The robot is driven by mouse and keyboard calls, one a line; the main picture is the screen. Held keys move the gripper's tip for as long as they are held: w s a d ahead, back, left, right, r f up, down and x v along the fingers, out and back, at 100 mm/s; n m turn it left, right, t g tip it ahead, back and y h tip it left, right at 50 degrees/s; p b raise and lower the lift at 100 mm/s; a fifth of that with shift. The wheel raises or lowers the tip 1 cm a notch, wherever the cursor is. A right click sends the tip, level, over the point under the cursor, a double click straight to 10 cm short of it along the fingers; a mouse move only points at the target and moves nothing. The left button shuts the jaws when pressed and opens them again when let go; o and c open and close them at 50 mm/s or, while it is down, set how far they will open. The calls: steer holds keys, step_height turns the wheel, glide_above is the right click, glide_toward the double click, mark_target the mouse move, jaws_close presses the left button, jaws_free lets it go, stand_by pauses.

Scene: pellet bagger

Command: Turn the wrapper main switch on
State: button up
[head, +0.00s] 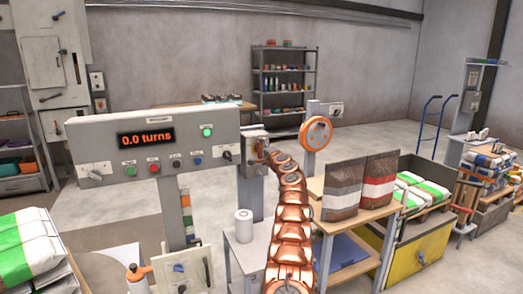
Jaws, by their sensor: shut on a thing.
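The wrapper control panel (190,135) is a wide grey box on a post, with a display (146,138) reading "0.0 turns". It carries a lit green lamp (207,133), coloured push buttons and a dark knob (227,155) at its right. A small grey switch box (255,134) stands just right of the panel. My copper arm reaches up to this box, and my gripper (260,152) is at its front, shut on the switch there. The fingers and most of the switch are small and partly hidden by my wrist, so the switch position cannot be told.
An orange wheel (316,133) stands right of the box. A table (345,222) with two bags is to the right, and a yellow bin (425,250) beyond it. A white roll (244,225) stands below the switch box. A shelf (285,80) is at the back wall.

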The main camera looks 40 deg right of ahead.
steer(key=shift+f+m, duration=0.15)
steer(key=shift+m, duration=0.35)
steer(key=o, duration=0.9)
steer(key=shift+s+a, duration=0.1)
steer(key=shift+a, duration=0.05)
steer(key=shift+s, duration=0.15)
steer(key=v, duration=0.7)
stand_by(0.7)
